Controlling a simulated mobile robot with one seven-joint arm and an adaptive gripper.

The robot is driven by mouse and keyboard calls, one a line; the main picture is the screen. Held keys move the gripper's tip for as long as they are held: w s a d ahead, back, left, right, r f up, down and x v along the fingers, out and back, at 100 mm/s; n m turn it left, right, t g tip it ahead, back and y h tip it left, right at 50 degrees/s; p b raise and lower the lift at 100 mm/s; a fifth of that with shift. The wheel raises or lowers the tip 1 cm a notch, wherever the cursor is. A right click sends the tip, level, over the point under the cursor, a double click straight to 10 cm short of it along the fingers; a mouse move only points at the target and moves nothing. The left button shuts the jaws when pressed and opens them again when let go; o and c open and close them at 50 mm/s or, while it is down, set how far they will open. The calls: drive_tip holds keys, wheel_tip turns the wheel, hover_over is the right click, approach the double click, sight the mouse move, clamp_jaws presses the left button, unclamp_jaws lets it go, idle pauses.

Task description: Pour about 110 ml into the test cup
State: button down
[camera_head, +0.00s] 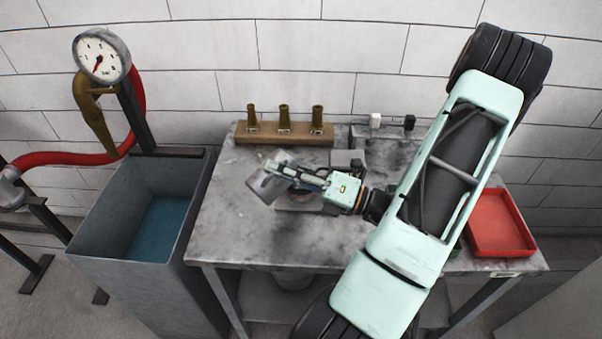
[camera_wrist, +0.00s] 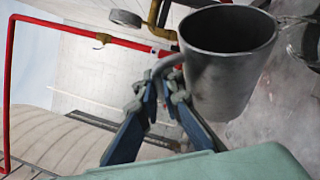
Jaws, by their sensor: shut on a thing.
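My gripper (camera_head: 296,177) is shut on the handle of a grey metal jug (camera_head: 266,184) above the middle of the workbench. The jug looks tilted in the head view. In the wrist view the fingers (camera_wrist: 166,84) pinch the handle, and the jug (camera_wrist: 228,70) shows its open rim; its inside is dark and I cannot tell any liquid level. A grey plate or low stand (camera_head: 298,206) lies under my gripper. A partly cut-off, shiny vessel (camera_wrist: 311,42) at the wrist view's right edge may be the test cup; I cannot tell. No pouring stream is visible.
A wooden block (camera_head: 260,139) with three brass nozzles stands at the bench's back. A red tray (camera_head: 500,222) is at the right. A tank (camera_head: 110,218) with blue water stands left of the bench, below a pressure gauge (camera_head: 101,55). The bench's front left is clear.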

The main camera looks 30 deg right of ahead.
sight(267, 183)
drive_tip(key=shift+d+r, duration=0.2)
drive_tip(key=shift+r, duration=0.05)
idle(0.4)
drive_tip(key=shift+w+d+r+m+t+p, duration=0.1)
drive_tip(key=shift+d+r+m+t+p, duration=0.15)
drive_tip(key=shift+d+m+t+p, duration=0.25)
drive_tip(key=shift+w+d+r+m+t+p, duration=0.1)
drive_tip(key=shift+d+r+m+t+p, duration=0.2)
drive_tip(key=shift+d+m+p, duration=0.25)
idle(0.5)
drive_tip(key=shift+a+f, duration=0.1)
drive_tip(key=shift+a, duration=0.05)
drive_tip(key=a+n, duration=0.1)
drive_tip(key=a+f+n+g+b, duration=0.1)
drive_tip(key=a+f+n+g, duration=0.1)
drive_tip(key=n, duration=0.1)
drive_tip(key=shift+s+a+b, duration=0.25)
drive_tip(key=shift+a+b, duration=0.1)
drive_tip(key=shift+a, duration=0.05)
drive_tip(key=shift+a+r+n+p, duration=0.25)
drive_tip(key=shift+n+p, duration=0.2)
drive_tip(key=shift+p, duration=0.2)
drive_tip(key=shift+a+f+n+g+h+b, duration=0.25)
drive_tip(key=shift+f+n+g, duration=0.1)
drive_tip(key=shift+f+n, duration=0.15)
drive_tip(key=shift+a+f+n+g+h+b, duration=0.1)
drive_tip(key=shift+a+f+n+g+h, duration=0.15)
drive_tip(key=shift+f+n+g, duration=0.25)
drive_tip(key=shift+f, duration=0.1)
